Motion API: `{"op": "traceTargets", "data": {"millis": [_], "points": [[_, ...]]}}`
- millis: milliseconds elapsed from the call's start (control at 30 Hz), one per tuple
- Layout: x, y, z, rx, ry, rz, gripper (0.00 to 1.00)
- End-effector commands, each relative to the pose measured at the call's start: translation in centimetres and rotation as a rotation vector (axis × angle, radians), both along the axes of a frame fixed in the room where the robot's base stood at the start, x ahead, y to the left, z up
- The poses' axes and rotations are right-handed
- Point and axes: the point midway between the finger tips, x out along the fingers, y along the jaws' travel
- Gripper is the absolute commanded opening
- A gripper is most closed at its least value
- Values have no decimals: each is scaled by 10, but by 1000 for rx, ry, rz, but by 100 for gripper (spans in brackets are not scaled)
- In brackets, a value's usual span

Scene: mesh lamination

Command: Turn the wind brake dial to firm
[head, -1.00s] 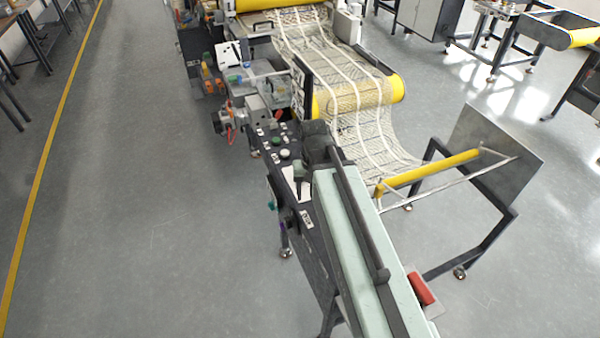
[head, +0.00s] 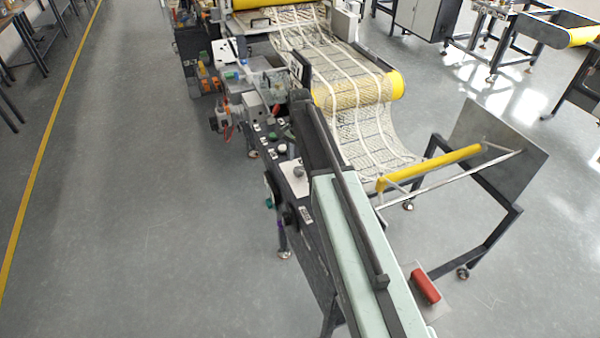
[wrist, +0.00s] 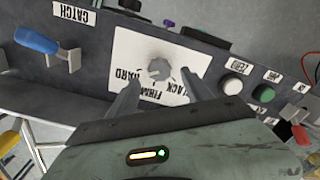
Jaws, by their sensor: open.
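The wind brake dial (wrist: 160,69) is a small grey knob on a white plate (wrist: 128,46) in the wrist view. The words HARD, FIRM and SLACK run upside down along the plate's near edge, with FIRM in the middle. I cannot tell which word the dial points to. My gripper (wrist: 160,77) is open, its two grey fingers spread on the near left and near right of the dial, not closed on it. In the head view the white plate (head: 295,179) shows partly beside my arm; the dial and gripper cannot be made out there.
On the dark panel, a blue-handled catch lever (wrist: 38,42) is to the left. A white button (wrist: 238,67), a green button (wrist: 231,85) and small labelled switches are to the right. In the head view, a mesh web (head: 345,90) runs behind the panel; the floor at left is clear.

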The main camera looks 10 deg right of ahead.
Motion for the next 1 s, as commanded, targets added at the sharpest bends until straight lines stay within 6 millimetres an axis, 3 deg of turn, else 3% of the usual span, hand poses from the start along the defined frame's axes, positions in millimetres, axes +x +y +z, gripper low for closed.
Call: {"op": "traceTargets", "data": {"millis": [33, 133, 467, 700, 1000], "points": [[0, 0, -20, 0, 0, 0, 58], [0, 0, -34, 0, 0, 0, 58], [0, -1, -37, 0, 0, 0, 58], [0, -1, -37, 0, 0, -1, 0], [0, -2, -37, 1, -1, 32, 0]]}}
